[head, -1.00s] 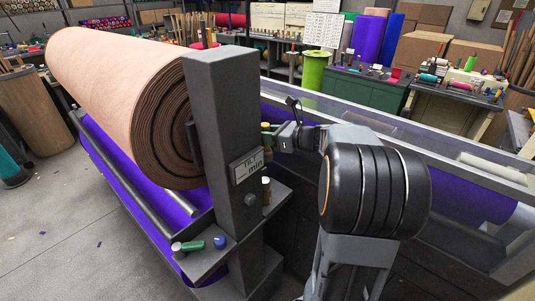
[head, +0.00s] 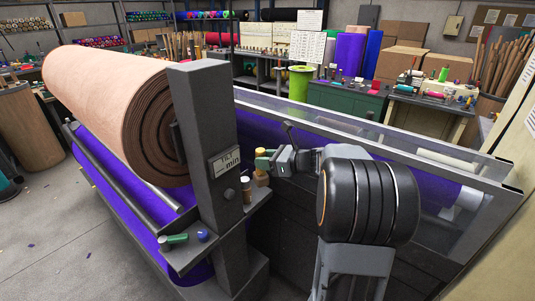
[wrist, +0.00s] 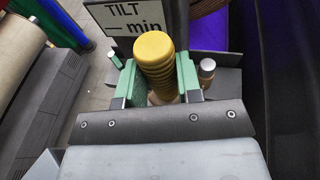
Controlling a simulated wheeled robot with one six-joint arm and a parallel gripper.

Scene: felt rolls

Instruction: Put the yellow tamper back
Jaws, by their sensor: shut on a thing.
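The yellow tamper (wrist: 153,58) has a ridged yellow grip and a round top, and stands between the green finger pads of my gripper (wrist: 157,88) in the wrist view. My gripper is shut on it. In the head view my gripper (head: 262,161) is just right of the dark post, above the small side shelf. The tamper's pale wooden lower part (head: 261,179) shows below the fingers. Its lower end is mostly hidden in the wrist view, and I cannot tell whether it touches the shelf.
A brown bottle with a pale cap (head: 246,190) stands on the side shelf (head: 258,207) close to the tamper. A green-handled tool (head: 175,239) and a blue knob (head: 203,236) lie on the front ledge. The post (head: 207,110) with its TILT sign and the large felt roll (head: 110,105) stand left.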

